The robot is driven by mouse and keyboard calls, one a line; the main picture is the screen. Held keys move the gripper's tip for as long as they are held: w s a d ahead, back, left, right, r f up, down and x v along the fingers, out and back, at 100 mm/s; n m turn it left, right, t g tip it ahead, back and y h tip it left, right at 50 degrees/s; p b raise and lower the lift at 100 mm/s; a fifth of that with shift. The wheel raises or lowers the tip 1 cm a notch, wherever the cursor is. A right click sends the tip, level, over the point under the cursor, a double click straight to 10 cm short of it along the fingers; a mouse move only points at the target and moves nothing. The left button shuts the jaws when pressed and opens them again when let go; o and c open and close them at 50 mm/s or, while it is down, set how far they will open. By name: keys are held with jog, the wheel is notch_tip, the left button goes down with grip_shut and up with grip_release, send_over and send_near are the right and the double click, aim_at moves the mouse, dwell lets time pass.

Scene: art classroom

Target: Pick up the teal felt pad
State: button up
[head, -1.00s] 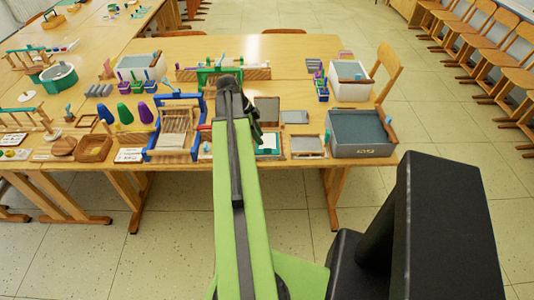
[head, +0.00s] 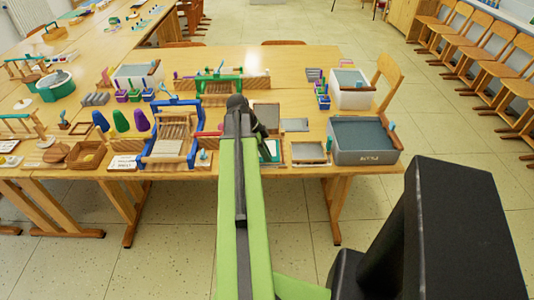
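A teal-edged flat piece with a pale middle (head: 273,151), probably the teal felt pad, lies near the front edge of the wooden table. My green arm covers its left part in the head view. My gripper (head: 259,125) is small and dark at the far end of the arm, just above the pad in the picture. Its fingers are too small and too covered by the arm to show whether they are open or shut. I cannot tell its height over the table.
A grey-framed tray (head: 308,152) lies right of the pad, with a large grey bin (head: 364,157) beyond it. A blue-framed loom (head: 142,150) stands to the left. Brown and grey flat pieces (head: 295,125) lie behind. The floor in front of the table is clear.

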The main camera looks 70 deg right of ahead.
grip_shut()
jog(key=shift+r, duration=0.1)
